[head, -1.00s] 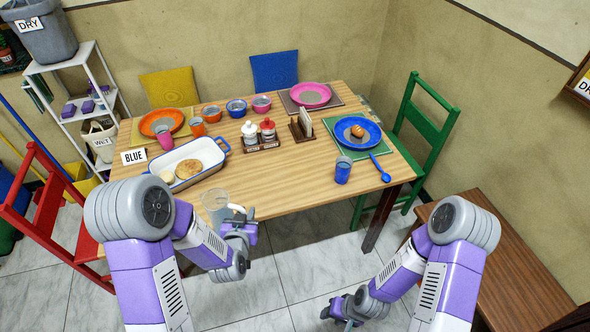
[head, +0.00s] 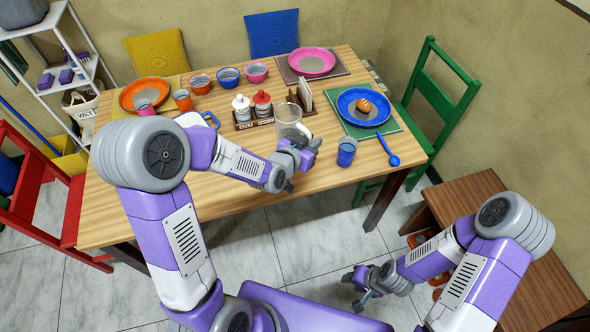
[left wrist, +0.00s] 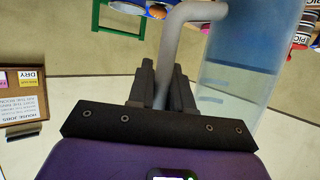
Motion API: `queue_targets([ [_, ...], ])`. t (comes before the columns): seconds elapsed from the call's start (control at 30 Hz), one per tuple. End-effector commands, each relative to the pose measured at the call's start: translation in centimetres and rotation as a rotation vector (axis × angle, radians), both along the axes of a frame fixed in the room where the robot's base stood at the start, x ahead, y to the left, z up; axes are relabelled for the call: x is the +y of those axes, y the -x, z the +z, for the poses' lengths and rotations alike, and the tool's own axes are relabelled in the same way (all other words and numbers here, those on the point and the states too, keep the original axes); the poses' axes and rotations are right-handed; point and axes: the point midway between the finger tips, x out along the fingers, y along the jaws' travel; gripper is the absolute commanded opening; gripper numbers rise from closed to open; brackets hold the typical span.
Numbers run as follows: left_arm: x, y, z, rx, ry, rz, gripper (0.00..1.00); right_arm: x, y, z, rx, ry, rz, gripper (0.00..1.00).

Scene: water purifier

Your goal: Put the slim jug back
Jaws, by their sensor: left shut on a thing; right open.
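The slim jug (head: 288,118) is clear with a pale handle. In the head view it is over the table's middle, just right of the condiment caddy. My left gripper (head: 306,148) is shut on the jug's handle; the left wrist view shows the handle (left wrist: 176,50) between the fingers and the clear body (left wrist: 245,65) to the right. Whether the jug touches the table is hard to tell. My right gripper (head: 358,284) is open and empty, low in front of the table.
The caddy (head: 250,122) with white and red pots and a napkin holder (head: 304,95) stand close by. A blue cup (head: 346,152), blue plate (head: 363,106) and blue spoon (head: 389,150) are to the right. Bare table (head: 330,182) lies along the front edge.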

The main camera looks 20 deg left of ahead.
Motion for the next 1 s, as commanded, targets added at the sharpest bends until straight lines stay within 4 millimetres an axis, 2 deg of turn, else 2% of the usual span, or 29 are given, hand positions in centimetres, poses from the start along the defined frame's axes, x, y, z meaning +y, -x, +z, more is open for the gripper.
queue_targets([
  [0.1, -0.4, -0.5, 1.3, -0.009, 0.0, -0.053, 0.0, 0.0, 0.0, -1.1, 0.0, 0.0, 0.0, 0.42],
  [0.23, -0.7, -0.5, 1.8, -0.005, 0.0, -0.085, 0.0, 0.0, 0.0, -1.6, 0.0, 0.0, 0.0, 0.42],
  [0.5, -0.8, -0.5, -2.7, 0.002, 0.0, -0.095, 0.0, 0.0, 0.0, -3.1, -0.001, 0.0, 0.0, 0.42],
  [0.77, -0.9, -0.5, -4.7, -0.001, 0.002, -0.093, 0.0, 0.0, 0.0, -3.7, -0.001, 0.0, 0.0, 0.42],
  [1.0, -0.9, -0.5, -7.8, 0.0, 0.002, -0.093, 0.0, 0.0, 0.0, -4.7, -0.001, 0.0, 0.0, 0.42],
])
